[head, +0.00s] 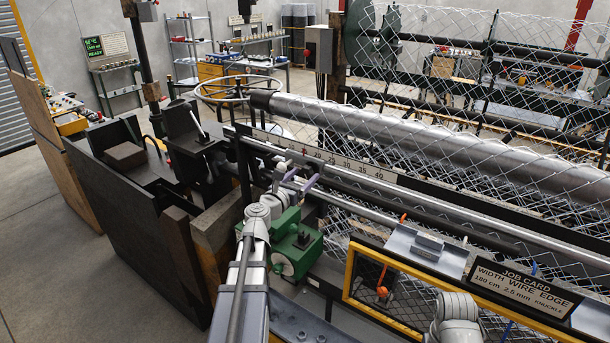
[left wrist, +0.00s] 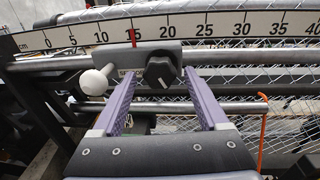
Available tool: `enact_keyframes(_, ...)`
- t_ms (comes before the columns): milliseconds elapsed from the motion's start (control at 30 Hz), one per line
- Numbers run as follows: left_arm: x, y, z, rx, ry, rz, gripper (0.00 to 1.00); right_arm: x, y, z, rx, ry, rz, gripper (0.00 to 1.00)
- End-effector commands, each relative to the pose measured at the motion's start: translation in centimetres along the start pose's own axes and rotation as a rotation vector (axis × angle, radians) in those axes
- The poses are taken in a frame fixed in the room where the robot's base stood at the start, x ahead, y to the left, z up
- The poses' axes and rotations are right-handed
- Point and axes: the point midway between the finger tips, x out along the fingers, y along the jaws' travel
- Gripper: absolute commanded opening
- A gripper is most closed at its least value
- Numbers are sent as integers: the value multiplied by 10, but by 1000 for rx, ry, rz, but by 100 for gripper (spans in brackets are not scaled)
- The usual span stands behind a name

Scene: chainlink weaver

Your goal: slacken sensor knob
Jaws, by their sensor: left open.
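The sensor knob (left wrist: 160,72) is a black knob with a pale pointer line, on the front of a dark grey sensor block (left wrist: 134,56) on a horizontal rail. My left gripper (left wrist: 160,78) is open, with its purple fingertips on either side of the knob. A gap shows between the knob and each finger; I cannot tell how deep the tips reach past it. In the head view my left gripper (head: 297,183) is at the rail, and the knob is hard to make out there. My right gripper is not in view.
A white ball (left wrist: 94,82) on a stem sits left of the knob. A ruler (left wrist: 200,25) runs above, with a red pointer (left wrist: 132,38) near 15. An orange hooked rod (left wrist: 262,130) stands right. A green machine part (head: 297,247) lies near my left arm.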

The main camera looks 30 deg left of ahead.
Motion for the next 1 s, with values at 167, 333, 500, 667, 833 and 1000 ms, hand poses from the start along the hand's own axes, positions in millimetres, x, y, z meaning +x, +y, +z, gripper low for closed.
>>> enact_keyframes(167,-33,-1,0,0,0,3,77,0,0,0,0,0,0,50)
enact_keyframes(333,-56,-1,0,0,0,3,77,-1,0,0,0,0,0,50)
enact_keyframes(500,-61,0,0,0,0,2,77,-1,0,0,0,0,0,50)
enact_keyframes(667,-60,0,0,0,0,1,77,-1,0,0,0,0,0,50)
enact_keyframes(833,-60,0,0,0,0,1,77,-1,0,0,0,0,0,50)
enact_keyframes(1000,-60,0,0,0,0,1,77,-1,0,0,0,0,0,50)
